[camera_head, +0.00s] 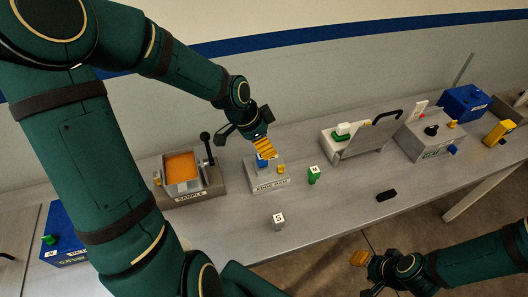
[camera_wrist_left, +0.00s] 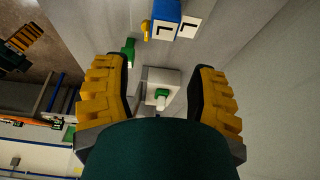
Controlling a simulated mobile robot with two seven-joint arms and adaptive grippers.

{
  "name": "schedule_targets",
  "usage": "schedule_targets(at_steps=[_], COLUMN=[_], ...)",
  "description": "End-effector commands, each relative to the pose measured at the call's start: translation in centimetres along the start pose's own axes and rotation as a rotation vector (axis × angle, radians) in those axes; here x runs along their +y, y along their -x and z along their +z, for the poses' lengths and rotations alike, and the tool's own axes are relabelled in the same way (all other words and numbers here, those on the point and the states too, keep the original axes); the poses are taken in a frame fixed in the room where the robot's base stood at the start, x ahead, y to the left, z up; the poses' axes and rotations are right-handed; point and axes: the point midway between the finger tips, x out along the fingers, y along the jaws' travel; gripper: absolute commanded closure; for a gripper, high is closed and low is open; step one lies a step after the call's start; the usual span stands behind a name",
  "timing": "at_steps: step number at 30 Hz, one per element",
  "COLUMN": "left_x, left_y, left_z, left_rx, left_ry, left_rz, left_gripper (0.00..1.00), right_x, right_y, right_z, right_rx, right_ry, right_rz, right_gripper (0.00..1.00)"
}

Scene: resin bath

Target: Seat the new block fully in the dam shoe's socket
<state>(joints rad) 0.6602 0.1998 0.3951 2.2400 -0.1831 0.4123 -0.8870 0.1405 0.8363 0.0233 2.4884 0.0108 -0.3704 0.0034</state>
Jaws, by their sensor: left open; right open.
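The grey dam fixture (camera_head: 268,183), lettered RESIN DAM, stands on the bench. A blue block (camera_head: 262,161) is at its top, partly hidden by my left gripper (camera_head: 264,146), just above it. In the left wrist view the blue block (camera_wrist_left: 167,18) has a white face marked L, with another white L face (camera_wrist_left: 187,25) beside it. How deep the block sits cannot be seen. A green block (camera_head: 314,177) with a white S top and a pale S block (camera_head: 278,222) stand nearby. My right gripper (camera_head: 358,259) is open, beyond the bench's front edge.
A sample bath (camera_head: 205,186) with orange contents and a black lever stands left of the fixture. A black bar (camera_head: 386,196) lies on otherwise clear bench at right front.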

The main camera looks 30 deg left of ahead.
Motion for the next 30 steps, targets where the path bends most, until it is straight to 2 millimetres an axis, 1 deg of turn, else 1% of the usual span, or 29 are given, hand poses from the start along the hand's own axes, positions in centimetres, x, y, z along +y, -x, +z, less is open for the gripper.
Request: schedule_targets(at_steps=[1,3,8,24,28,30], left_x=[-0.1,0.0,0.0,0.0,0.0,0.0], left_y=[0.8,1.5,2.5,2.5,2.5,2.5], left_z=[-0.3,-0.6,-1.0,-1.1,-1.1,-1.0], left_rx=[0.001,0.000,0.000,0.000,0.000,0.000], left_ry=[0.000,0.000,0.000,0.000,0.000,0.001], left_rz=[-0.003,-0.002,0.001,0.001,0.001,0.001], left_gripper=[0.42,0.42,0.42,0.42,0.42,0.42], right_x=[0.0,0.0,0.0,0.0,0.0,0.0], right_y=[0.0,0.0,0.0,0.0,-0.6,-0.5], right_z=[0.0,0.0,0.0,0.0,0.1,0.0], right_rx=[0.000,0.000,0.000,0.000,-0.001,0.000], right_ry=[0.000,0.000,0.000,0.000,0.002,0.000], right_rz=[0.000,0.000,0.000,0.000,0.008,0.007], right_gripper=[0.53,0.53,0.53,0.53,0.53,0.53])
